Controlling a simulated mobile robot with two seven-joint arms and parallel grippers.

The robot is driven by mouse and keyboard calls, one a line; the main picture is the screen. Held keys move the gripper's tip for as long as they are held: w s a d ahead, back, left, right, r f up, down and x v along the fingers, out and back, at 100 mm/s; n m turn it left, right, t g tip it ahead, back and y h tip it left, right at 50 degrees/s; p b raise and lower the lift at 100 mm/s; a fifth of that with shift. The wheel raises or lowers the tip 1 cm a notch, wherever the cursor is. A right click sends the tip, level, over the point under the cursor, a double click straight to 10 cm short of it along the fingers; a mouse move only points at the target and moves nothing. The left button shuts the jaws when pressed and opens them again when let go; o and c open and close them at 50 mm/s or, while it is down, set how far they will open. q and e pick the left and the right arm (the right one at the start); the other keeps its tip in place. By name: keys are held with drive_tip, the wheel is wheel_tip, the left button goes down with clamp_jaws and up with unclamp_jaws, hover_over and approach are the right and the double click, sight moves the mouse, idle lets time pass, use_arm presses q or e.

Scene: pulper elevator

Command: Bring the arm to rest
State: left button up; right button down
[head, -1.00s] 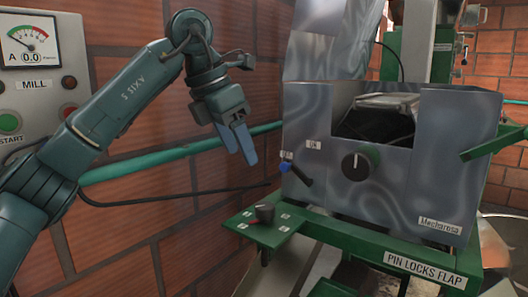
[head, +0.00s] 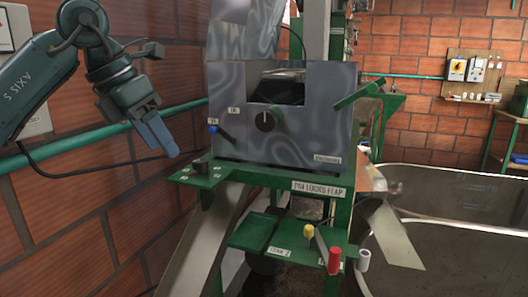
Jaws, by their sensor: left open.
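My left arm comes in from the left in the head view, in front of the brick wall. Its gripper (head: 158,136) points down, with blue fingers, and holds nothing that I can see. It hangs in the air left of the grey metal machine (head: 335,130) and appears apart from it. The side view of the fingers hides the gap between them. My right gripper is not in view.
The machine has a black knob (head: 265,121) and a blue-tipped lever (head: 220,131). Below are a green shelf (head: 253,232), a yellow knob (head: 308,231) and a red handle (head: 335,260). A large grey tank (head: 455,195) stands right. A green pipe (head: 90,135) runs along the wall.

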use_arm(q)
drive_tip(key=s+d+f+n+g+h+p, duration=0.1)
drive_tip(key=s+d+f+n+h, duration=0.2)
drive_tip(key=d+f+h, duration=0.45)
drive_tip(key=s+d+f+n+g+h+p, duration=0.1)
drive_tip(key=s+d+f+n+g+h, duration=0.3)
drive_tip(key=d+h, duration=0.65)
drive_tip(key=w+a+f+n+t+y+p, duration=0.1)
drive_tip(key=a+f+n+t+y, duration=0.35)
drive_tip(key=f+n+t, duration=0.5)
drive_tip(key=w+a+f+n+t+y+p, duration=0.1)
drive_tip(key=a+f+n+t+y, duration=0.35)
drive_tip(key=n+t, duration=0.8)
drive_tip(key=s+a+f+n+g+y, duration=0.2)
drive_tip(key=s+f+n+g+y, duration=0.2)
drive_tip(key=s+f+n, duration=0.2)
drive_tip(key=s+a+f+n+g+y, duration=0.3)
drive_tip(key=s+f+n+g+y, duration=0.2)
drive_tip(key=s+f, duration=0.5)
wheel_tip(320, 180, down, 5)
drive_tip(key=shift+a+f+n+y, duration=0.1)
drive_tip(key=shift+a+n+y, duration=0.15)
drive_tip(key=shift+n, duration=0.65)
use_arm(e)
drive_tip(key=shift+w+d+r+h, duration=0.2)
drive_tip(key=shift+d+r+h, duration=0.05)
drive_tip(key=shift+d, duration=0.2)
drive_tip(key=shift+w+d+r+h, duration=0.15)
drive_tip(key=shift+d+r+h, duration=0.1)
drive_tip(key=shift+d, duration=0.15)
